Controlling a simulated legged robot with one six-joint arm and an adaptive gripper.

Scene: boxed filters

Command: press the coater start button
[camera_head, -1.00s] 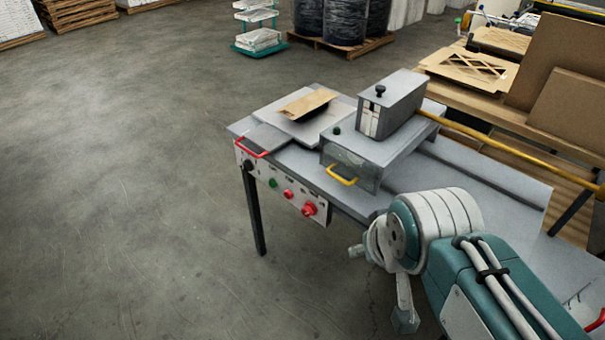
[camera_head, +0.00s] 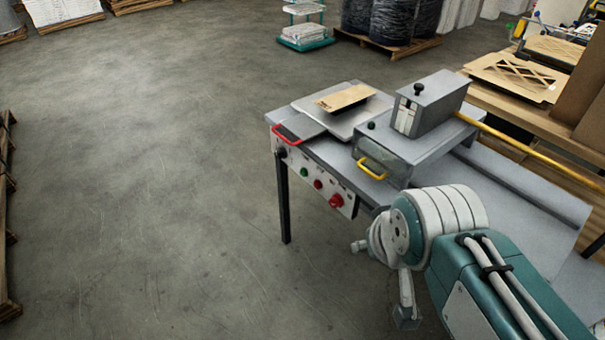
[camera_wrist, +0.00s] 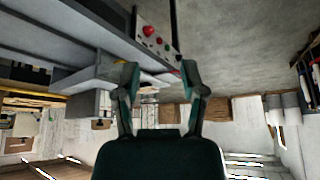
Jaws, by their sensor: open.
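The coater (camera_head: 440,150) is a grey bench machine on dark legs, right of centre in the head view. Its white control panel (camera_head: 323,190) on the front edge carries a green button (camera_head: 304,172), a small red button (camera_head: 318,184) and a larger red knob (camera_head: 336,201). The wrist view shows the panel upside down at the top, with the green button (camera_wrist: 166,44) and red knob (camera_wrist: 148,30). My gripper (camera_wrist: 156,76) is open and empty, apart from the panel.
A flat filter piece (camera_head: 345,97) lies on the plate on top. A wooden bench (camera_head: 530,115) stands behind. The floor left of the coater is clear, with pallets (camera_head: 8,220) at the far left.

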